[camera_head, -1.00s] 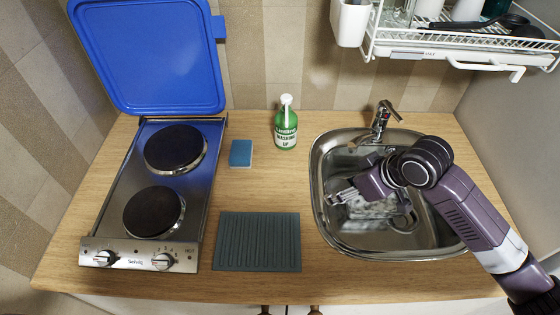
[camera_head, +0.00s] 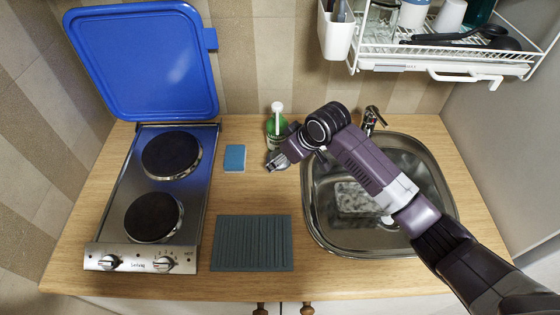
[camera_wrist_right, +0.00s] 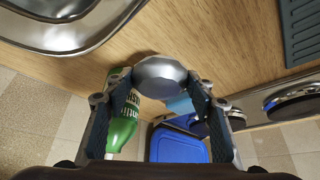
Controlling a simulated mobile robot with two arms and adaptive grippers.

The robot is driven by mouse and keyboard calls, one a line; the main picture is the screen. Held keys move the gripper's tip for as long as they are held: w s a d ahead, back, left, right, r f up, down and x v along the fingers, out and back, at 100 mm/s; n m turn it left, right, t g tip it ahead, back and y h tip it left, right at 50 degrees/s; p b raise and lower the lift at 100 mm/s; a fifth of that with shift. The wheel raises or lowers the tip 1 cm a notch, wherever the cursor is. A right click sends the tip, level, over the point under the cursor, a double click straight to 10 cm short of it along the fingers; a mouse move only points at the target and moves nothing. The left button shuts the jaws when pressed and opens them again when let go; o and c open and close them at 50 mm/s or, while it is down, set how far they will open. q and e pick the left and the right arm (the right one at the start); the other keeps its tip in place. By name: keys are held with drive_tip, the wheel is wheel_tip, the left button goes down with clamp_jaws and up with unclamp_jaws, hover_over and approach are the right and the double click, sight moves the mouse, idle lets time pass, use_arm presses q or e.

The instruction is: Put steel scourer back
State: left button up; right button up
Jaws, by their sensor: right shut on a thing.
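My right gripper (camera_head: 273,166) is over the wooden counter, just left of the sink and in front of the green bottle. It is shut on a rounded, silvery-grey thing, which looks like the steel scourer (camera_wrist_right: 160,72); in the head view it shows only as a small grey patch (camera_head: 281,161) at the fingertips. In the wrist view it sits between both fingertips, above the counter surface; I cannot tell whether it touches the counter. My left gripper is in neither view.
The green washing-up bottle (camera_wrist_right: 122,132) stands close beside the gripper. A blue sponge (camera_head: 234,158) lies to the left, and a grey ribbed mat (camera_head: 252,243) in front. The hob (camera_head: 135,225) with its raised blue lid (camera_head: 145,60) is at left. The sink (camera_head: 310,210) and dish rack (camera_head: 440,62) are right.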

drive_tip(key=shift+w+a, duration=0.2)
wheel_tip(320, 180, down, 3)
drive_tip(key=shift+r+p, duration=0.15)
drive_tip(key=shift+p, duration=0.65)
drive_tip(key=shift+f, duration=0.4)
drive_tip(key=shift+f, duration=0.15)
drive_tip(key=o, duration=1)
